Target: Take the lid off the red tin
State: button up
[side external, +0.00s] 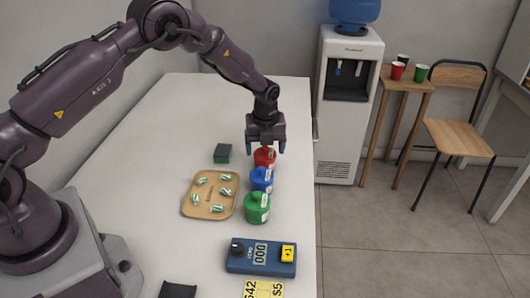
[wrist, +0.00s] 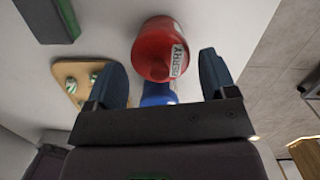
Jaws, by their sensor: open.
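The red tin (side external: 265,158) stands on the white counter at the far end of a row of three tins. In the wrist view the red tin (wrist: 161,45) has a red lid with a knob and a label reading "BERRY"; the lid is on. My gripper (side external: 266,150) is above the red tin, pointing down. In the wrist view its two blue fingertips (wrist: 162,68) are apart, one to each side of the tin's near edge, with nothing held between them.
A blue tin (side external: 261,180) and a green tin (side external: 257,208) stand close in front of the red one. A blue counter device (side external: 260,257) sits nearer.

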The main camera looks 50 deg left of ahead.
jog(key=shift+f, duration=0.15)
jog(key=c, duration=0.8)
